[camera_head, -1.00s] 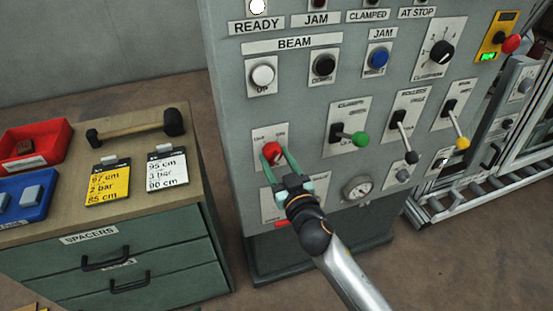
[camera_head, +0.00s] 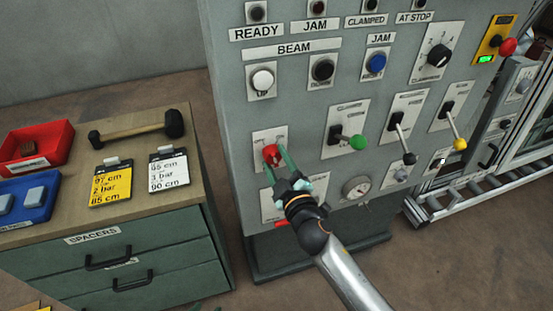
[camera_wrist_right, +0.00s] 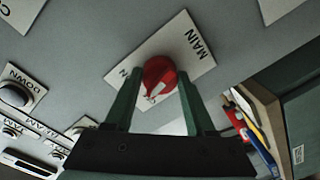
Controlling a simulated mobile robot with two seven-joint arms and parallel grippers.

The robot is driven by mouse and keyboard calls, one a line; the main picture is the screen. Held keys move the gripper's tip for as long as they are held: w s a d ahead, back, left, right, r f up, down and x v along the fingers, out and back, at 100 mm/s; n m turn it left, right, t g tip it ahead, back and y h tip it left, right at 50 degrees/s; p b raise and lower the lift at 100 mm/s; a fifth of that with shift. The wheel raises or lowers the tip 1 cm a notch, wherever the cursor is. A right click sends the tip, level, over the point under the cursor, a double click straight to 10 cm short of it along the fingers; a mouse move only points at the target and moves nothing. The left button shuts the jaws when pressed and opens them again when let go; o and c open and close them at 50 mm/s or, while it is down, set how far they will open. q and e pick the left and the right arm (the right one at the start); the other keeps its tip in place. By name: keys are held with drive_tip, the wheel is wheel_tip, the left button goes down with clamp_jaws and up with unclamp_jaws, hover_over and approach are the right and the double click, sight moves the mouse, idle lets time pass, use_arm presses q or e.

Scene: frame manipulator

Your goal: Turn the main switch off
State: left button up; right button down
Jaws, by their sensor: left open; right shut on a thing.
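The main switch is a red rotary knob (camera_head: 271,152) on a pale plate (camera_head: 260,136) at the lower left of the grey cabinet front. In the right wrist view the red knob (camera_wrist_right: 160,74) sits on a plate reading "MAIN" (camera_wrist_right: 197,42), with a white mark on the knob's lower part. My right gripper (camera_head: 276,160) is shut on the knob, one green finger on each side. The two fingers also flank it in the right wrist view (camera_wrist_right: 158,90). Part of the plate's lettering is hidden by the knob and fingers. My left gripper is not in view.
Levers with green (camera_head: 358,142), black (camera_head: 410,159) and yellow (camera_head: 460,144) knobs stick out to the right. A drawer bench (camera_head: 75,215) with a mallet (camera_head: 135,128) stands at the left.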

drive_tip(key=shift+n, duration=1.6)
drive_tip(key=shift+c, duration=1.2)
unclamp_jaws()
drive_tip(key=shift+s, duration=0.1)
drive_tip(key=v, duration=1.2)
drive_tip(key=shift+s, duration=0.2)
